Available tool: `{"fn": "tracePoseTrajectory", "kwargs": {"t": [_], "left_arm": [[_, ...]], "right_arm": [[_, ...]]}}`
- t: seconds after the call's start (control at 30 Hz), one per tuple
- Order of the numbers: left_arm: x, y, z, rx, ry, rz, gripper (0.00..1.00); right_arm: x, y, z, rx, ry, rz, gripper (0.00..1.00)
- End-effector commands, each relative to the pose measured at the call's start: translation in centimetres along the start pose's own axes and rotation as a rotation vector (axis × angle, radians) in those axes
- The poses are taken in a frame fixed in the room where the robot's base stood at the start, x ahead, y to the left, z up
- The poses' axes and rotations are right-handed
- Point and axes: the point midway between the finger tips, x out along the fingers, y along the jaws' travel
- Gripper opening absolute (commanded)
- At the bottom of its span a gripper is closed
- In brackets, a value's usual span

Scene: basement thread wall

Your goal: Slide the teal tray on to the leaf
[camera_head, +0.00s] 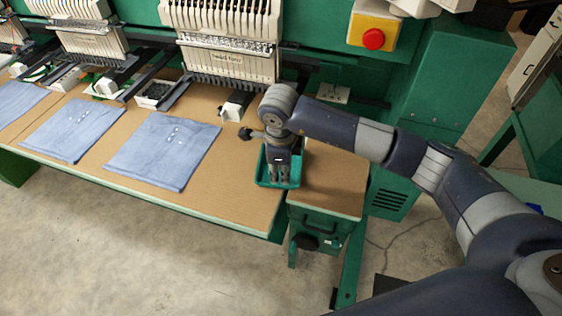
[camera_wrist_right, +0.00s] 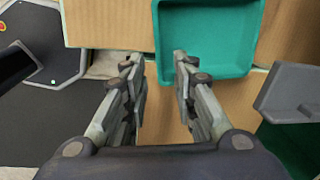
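The teal tray (camera_head: 263,172) sits at the right end of the wooden table top, beside the leaf (camera_head: 335,185), a small wooden top on a green cabinet. In the right wrist view the tray (camera_wrist_right: 215,40) lies mostly on the table top, its lower end over the seam toward the leaf (camera_wrist_right: 165,120). My right gripper (camera_head: 279,178) points down at the tray. In the right wrist view its fingers (camera_wrist_right: 158,65) are apart, either side of the line of the tray's left wall; contact is unclear. The gripper hides part of the tray in the head view. My left gripper is out of view.
Folded blue cloths (camera_head: 163,150) lie on the table top (camera_head: 235,200) left of the tray. Embroidery machine heads (camera_head: 228,45) stand behind. A red button on a yellow box (camera_head: 374,38) is at the back. The leaf's top is clear.

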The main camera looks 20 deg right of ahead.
Motion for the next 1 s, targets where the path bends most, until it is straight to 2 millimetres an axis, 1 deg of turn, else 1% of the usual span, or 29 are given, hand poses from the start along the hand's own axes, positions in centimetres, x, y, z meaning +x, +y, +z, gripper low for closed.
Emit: {"fn": "tracePoseTrajectory", "kwargs": {"t": [0.03, 0.2, 0.4, 0.6, 0.87, 0.97, 1.0], "left_arm": [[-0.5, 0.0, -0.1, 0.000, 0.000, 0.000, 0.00], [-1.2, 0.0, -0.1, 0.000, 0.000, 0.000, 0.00], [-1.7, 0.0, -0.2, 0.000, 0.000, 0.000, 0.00], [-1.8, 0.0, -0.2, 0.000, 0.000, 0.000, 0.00], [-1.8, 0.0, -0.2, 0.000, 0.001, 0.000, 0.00], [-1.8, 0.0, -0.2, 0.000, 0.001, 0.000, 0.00], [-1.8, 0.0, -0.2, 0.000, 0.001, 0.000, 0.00]], "right_arm": [[0.8, 0.1, 0.0, 0.003, 0.002, 0.006, 0.26], [3.9, 0.1, 0.0, 0.003, 0.002, 0.004, 0.26], [6.7, 0.0, 0.0, 0.003, 0.000, 0.003, 0.26], [7.8, 0.0, 0.1, 0.001, -0.001, 0.000, 0.26], [7.9, 0.0, 0.0, 0.001, -0.001, 0.000, 0.26], [7.9, 0.0, 0.0, 0.001, -0.001, 0.000, 0.05], [7.9, 0.0, 0.0, 0.001, -0.001, 0.000, 0.00]]}}
